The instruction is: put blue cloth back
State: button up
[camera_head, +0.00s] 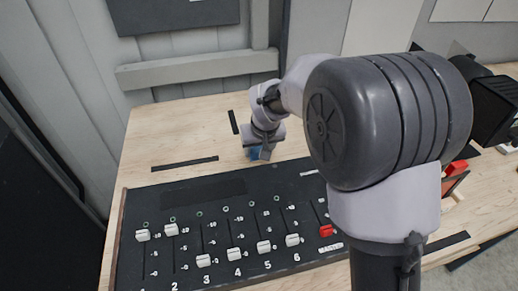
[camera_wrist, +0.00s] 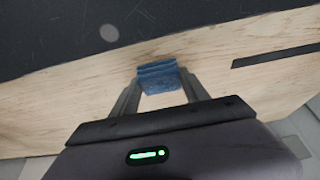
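The blue cloth (camera_wrist: 158,76) looks like a small folded pad. In the wrist view it lies between the two fingertips of my gripper (camera_wrist: 160,83), with a finger against each side and no clear gap. In the head view my gripper (camera_head: 264,150) points down at the wooden table behind the black slider panel. Only a bit of the blue cloth (camera_head: 253,154) shows there, beside the fingers. The cloth is at or just above the table top; I cannot tell which.
The black slider panel (camera_head: 190,190) with white knobs and one red knob fills the table's front. Dark strips (camera_head: 184,164) lie on the wooden table (camera_head: 175,125). A grey wall with a ledge (camera_head: 195,70) stands behind. A red item (camera_head: 456,168) is at the right. Bare wood lies left of my gripper.

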jog(key=o, duration=0.4)
jog(key=shift+o, duration=0.2)
jog(key=shift+r, duration=0.1)
jog(key=p+v, duration=0.5)
jog(key=v, duration=0.6)
jog(key=s+d+r+m, duration=0.4)
jog(key=s+d+r, duration=0.45)
jog(key=s, duration=0.35)
jog(key=s+d+m+t, duration=0.1)
jog(key=s+d+m, duration=0.1)
jog(key=s, duration=1.2)
jog(key=shift+s+d+f+m+y, duration=0.2)
jog(key=shift+d+f+m+y, duration=0.15)
jog(key=shift+m, duration=0.45)
